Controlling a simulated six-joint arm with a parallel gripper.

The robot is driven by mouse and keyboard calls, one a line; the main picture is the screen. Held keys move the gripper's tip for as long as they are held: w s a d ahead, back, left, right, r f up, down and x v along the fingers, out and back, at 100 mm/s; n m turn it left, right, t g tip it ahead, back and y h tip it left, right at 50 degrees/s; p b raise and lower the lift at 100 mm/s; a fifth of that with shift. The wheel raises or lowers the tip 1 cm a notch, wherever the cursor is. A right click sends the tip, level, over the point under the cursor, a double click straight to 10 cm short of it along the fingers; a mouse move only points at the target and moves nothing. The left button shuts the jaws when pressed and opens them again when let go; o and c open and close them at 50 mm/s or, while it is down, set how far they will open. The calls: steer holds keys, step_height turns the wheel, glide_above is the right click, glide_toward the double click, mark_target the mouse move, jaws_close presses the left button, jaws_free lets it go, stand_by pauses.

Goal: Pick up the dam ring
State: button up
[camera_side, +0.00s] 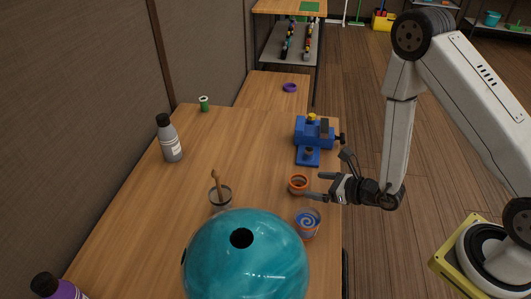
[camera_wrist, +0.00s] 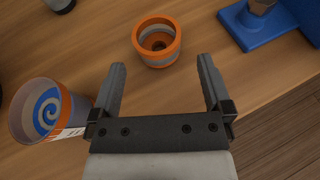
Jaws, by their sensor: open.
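An orange ring with a grey band, which I take for the dam ring (camera_side: 299,179), sits on the wooden table near its right edge; it also shows in the wrist view (camera_wrist: 149,59), top centre, with a dark hole in its middle. My gripper (camera_side: 315,186) is open and empty, just right of the ring in the side view. In the wrist view my gripper (camera_wrist: 162,63) has its two fingers apart, with the ring just beyond and between the fingertip lines. The ring is not gripped.
A cup with a blue swirl (camera_side: 307,222) stands close to the ring, left of my fingers in the wrist view (camera_wrist: 47,108). A blue vise-like device (camera_side: 314,133) is behind. A teal ball (camera_side: 246,265) fills the front. A cup with a stick (camera_side: 220,197) and grey bottle (camera_side: 170,141) stand left.

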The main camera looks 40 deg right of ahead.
mark_target(295, 183)
steer(key=shift+x, duration=1.05)
steer(key=shift+x, duration=2.65)
steer(key=shift+s+a, duration=0.15)
steer(key=shift+c, duration=0.2)
steer(key=c, duration=1)
